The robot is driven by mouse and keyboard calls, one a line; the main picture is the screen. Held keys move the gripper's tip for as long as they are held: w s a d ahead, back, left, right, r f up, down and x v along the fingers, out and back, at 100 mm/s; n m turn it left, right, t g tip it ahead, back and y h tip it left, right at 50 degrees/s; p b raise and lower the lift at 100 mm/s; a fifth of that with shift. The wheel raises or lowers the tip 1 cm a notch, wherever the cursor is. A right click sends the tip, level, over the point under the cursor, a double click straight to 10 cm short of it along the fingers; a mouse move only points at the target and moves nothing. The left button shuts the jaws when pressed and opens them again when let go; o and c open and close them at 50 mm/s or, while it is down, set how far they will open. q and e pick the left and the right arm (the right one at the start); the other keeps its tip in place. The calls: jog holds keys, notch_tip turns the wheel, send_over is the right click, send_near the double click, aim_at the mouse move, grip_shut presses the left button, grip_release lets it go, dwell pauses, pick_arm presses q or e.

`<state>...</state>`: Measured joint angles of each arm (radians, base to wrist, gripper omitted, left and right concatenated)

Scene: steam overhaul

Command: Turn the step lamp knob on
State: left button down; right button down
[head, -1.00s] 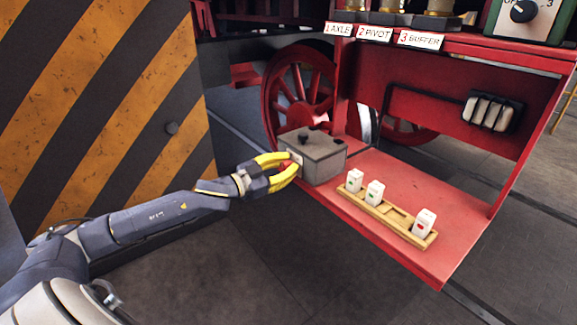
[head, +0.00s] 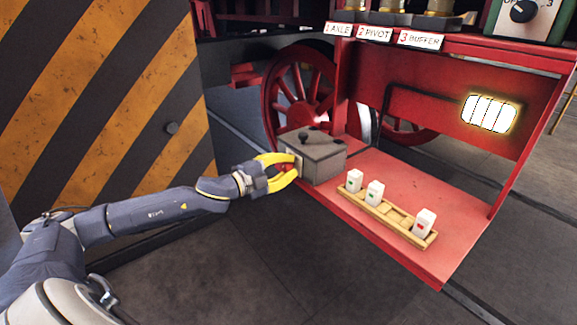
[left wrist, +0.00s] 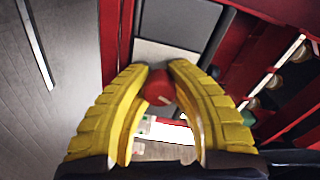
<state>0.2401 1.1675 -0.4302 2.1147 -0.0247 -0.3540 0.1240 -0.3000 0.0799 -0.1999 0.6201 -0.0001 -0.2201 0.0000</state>
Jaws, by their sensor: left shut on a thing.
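The step lamp (head: 489,113) is on the red back panel and glows bright white-yellow. A grey box (head: 318,160) stands at the left end of the red step. My left gripper (head: 292,170), with yellow fingers, is at the left face of this box. In the left wrist view its fingertips are shut on a red knob (left wrist: 159,86) with a pale mark. In the head view the knob is mostly hidden by the fingers. My right gripper does not show.
A wooden tray (head: 392,217) with white blocks lies on the red step (head: 440,265). A red spoked wheel (head: 285,95) is behind the box. A striped panel (head: 110,90) stands at the left. Small signs and a green box with a black dial (head: 523,12) are above.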

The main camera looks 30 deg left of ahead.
pick_arm(q)
jog(key=shift+m, duration=0.9)
jog(key=c, duration=1.1)
grip_release()
jog(key=shift+o, duration=0.2)
jog(key=shift+s, duration=0.1)
jog(key=v, duration=1.1)
jog(key=shift+s+a, duration=0.15)
jog(key=shift+s, duration=0.2)
jog(key=shift+s, duration=0.1)
